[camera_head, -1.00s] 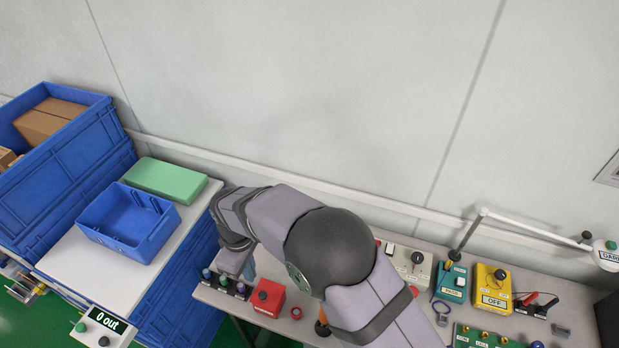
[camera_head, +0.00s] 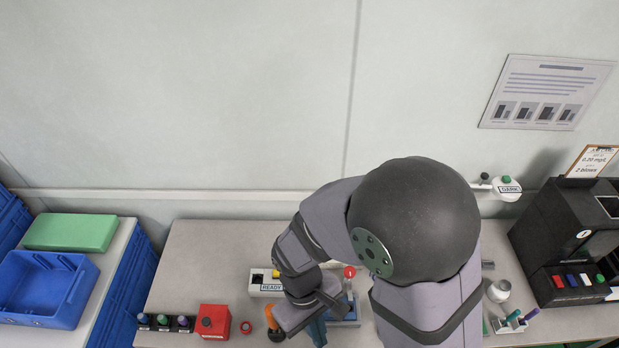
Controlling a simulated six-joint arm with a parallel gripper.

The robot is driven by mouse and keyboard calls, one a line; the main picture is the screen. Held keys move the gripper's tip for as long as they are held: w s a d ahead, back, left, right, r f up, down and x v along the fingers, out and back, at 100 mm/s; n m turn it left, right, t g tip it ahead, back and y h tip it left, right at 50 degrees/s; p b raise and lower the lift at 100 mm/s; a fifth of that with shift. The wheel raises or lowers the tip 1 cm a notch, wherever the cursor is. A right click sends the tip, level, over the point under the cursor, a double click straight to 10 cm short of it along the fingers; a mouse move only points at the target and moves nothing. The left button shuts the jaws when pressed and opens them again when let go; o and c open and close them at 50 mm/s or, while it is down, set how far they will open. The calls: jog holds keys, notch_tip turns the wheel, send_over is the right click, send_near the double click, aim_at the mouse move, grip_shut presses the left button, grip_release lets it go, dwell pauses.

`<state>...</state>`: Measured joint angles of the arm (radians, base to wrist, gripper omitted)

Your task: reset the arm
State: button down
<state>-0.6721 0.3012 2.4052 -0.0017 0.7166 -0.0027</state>
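My arm reaches in from the lower right over the bench, its large dark joint filling the middle right. My gripper (camera_head: 316,322) hangs low over the front of the bench, left of that joint. A blue-teal piece shows at its lower end; I cannot tell whether this is a finger or something held. The arm's own links hide the fingertips, so open or shut does not show.
An orange-handled item (camera_head: 272,320), a red box (camera_head: 213,320) and a READY device (camera_head: 267,284) lie left of my gripper. A blue bin (camera_head: 40,318) and green block (camera_head: 72,232) are far left. A black machine (camera_head: 555,235) stands right.

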jog(key=w+d+r+m+t+y, duration=0.1)
jog(key=w+d+r+m, duration=0.1)
jog(key=d, duration=0.4)
jog(key=w+d+r+m+t+y, duration=0.1)
jog(key=w+d+r+m, duration=0.2)
jog(key=d, duration=0.4)
jog(key=r+m, duration=0.1)
jog(key=m, duration=0.1)
jog(key=shift+w+r+m+b, duration=0.2)
jog(key=shift+m+b, duration=0.1)
jog(key=shift+m, duration=0.1)
